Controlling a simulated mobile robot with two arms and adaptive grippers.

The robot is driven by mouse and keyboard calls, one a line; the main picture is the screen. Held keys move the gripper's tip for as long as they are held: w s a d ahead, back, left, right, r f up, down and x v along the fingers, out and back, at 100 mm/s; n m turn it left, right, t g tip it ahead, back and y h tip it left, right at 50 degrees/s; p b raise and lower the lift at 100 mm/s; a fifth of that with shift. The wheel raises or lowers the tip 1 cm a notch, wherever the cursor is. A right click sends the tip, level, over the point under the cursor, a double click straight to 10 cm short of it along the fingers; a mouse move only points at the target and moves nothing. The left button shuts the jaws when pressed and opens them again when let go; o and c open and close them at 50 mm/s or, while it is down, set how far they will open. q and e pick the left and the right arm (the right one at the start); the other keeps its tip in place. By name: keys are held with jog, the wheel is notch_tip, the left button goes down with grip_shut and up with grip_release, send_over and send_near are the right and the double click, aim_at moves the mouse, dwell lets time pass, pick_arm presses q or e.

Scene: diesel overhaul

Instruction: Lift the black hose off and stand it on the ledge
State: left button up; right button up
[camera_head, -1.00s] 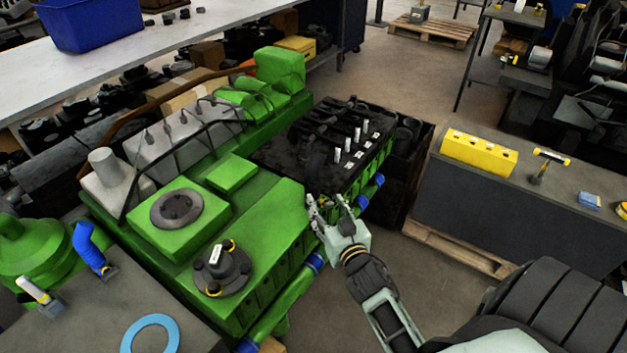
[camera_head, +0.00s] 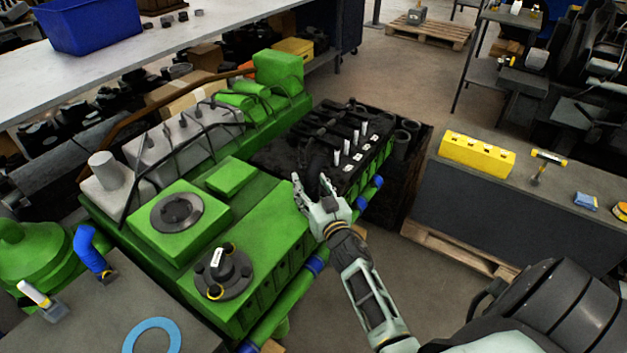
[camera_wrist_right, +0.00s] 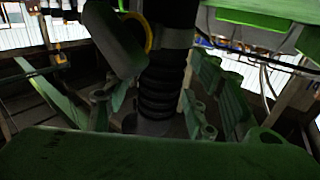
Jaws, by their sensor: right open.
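The black hose (camera_head: 317,157) stands at the near left end of the dark engine block, hard to separate from the black parts behind it. In the right wrist view the ribbed black hose (camera_wrist_right: 162,82) stands upright, with a bent upper end and a yellow ring. My right gripper (camera_head: 311,185) is open, just in front of the hose. In the wrist view the hose shows between its spread fingers; I cannot tell if they touch it. Which surface is the ledge is unclear. My left gripper is not in view.
A green engine housing (camera_head: 270,215) lies left of my right arm. White-topped pegs (camera_head: 346,147) stand right of the hose. A grey bench (camera_head: 500,188) with a yellow block (camera_head: 477,154) is at the right. A near table (camera_head: 95,325) holds a blue bent hose (camera_head: 90,248).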

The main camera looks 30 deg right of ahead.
aim_at(315, 178)
grip_shut()
dwell(0.5)
jog(key=shift+r, duration=0.1)
jog(key=shift+r, duration=0.45)
notch_tip(315, 178, up, 4)
jog(key=shift+f+p, duration=0.15)
jog(key=shift+p, duration=0.4)
jog(key=s+d+r+p, duration=0.2)
jog(key=s+d+r, duration=0.5)
jog(key=d+r, duration=0.1)
jog(key=shift+s+d+r, duration=0.3)
jog(key=shift+s+d, duration=0.1)
